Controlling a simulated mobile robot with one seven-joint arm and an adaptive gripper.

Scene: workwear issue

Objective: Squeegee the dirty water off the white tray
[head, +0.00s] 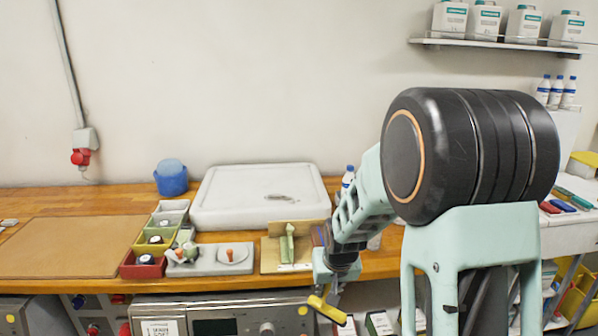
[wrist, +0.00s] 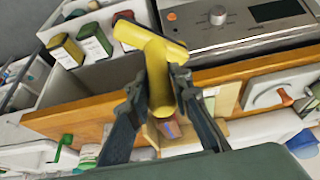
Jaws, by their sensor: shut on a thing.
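The white tray (head: 225,212) lies on the wooden bench at the back, with a small grey patch of dirty water (head: 280,197) right of its middle. My gripper (head: 328,284) points down in front of the bench's front edge, to the right of the tray and apart from it. It is shut on a yellow T-shaped squeegee (head: 324,308). In the wrist view the squeegee (wrist: 158,50) stands between both fingers of my gripper (wrist: 159,88), its crossbar beyond the fingertips.
Left of my gripper, a wooden board with a green piece (head: 287,245), a grey holder (head: 222,260) and several small coloured bins (head: 145,265) line the bench front. A blue tub (head: 171,180) stands left of the tray. A brown mat (head: 70,247) lies far left.

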